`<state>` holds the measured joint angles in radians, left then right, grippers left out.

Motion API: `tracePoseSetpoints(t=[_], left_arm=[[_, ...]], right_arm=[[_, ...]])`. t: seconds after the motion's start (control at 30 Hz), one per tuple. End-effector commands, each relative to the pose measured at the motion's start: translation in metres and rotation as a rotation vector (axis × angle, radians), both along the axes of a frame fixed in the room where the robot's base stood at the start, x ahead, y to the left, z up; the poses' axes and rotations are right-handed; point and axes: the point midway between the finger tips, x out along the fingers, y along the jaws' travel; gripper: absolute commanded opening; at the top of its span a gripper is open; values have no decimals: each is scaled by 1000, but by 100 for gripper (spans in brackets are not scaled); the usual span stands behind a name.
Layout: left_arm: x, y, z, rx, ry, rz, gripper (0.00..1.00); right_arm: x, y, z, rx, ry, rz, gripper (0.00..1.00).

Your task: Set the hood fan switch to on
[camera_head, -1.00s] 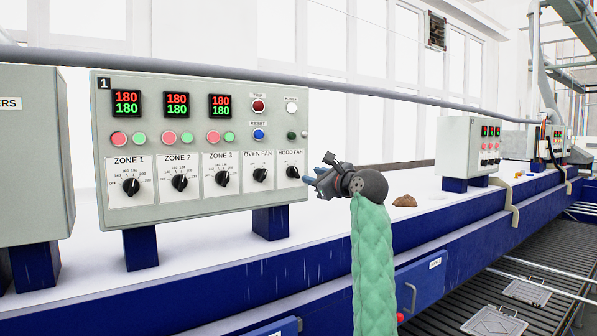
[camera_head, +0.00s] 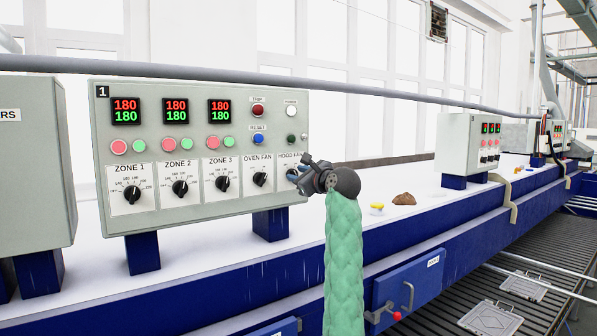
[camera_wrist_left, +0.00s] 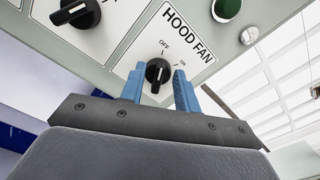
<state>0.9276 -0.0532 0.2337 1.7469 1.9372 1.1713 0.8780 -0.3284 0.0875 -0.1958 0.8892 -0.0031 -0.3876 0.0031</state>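The HOOD FAN switch is a black rotary knob (camera_wrist_left: 158,73) on a white label plate with OFF and ON marks, at the lower right of the grey control panel (camera_head: 200,98). Its grip ridge lines up roughly with OFF rather than ON. In the head view my left gripper (camera_head: 297,178) is at this switch and mostly hides it. In the left wrist view the blue fingers (camera_wrist_left: 159,88) are open, one on each side of the knob, with gaps visible. I cannot tell how deep they reach around it. My right gripper is not in view.
The OVEN FAN knob (camera_head: 260,179) is just left of my left gripper. A grey pipe (camera_head: 200,65) runs across the panel's top. A brown lump (camera_head: 404,199) and a yellow item (camera_head: 376,207) lie on the white surface to the right.

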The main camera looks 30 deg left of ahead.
Motion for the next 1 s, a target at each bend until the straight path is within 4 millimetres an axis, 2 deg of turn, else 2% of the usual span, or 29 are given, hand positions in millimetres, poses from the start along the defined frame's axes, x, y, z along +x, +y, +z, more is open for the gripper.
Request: tracePoseSetpoints(t=[0.3, 0.47, 0.5, 0.83, 1.0], left_arm=[[1, 2, 0, 0, 0, 0, 32], [1, 2, 0, 0, 0, 0, 2], [1, 2, 0, 0, 0, 0, 0], [1, 1, -2, 10, 23, 0, 0], [2, 1, -2, 38, 91, 0, 0]], right_arm=[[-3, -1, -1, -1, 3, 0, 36], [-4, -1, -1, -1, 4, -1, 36], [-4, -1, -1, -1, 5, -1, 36], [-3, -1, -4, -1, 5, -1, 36], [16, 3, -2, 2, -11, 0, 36]])
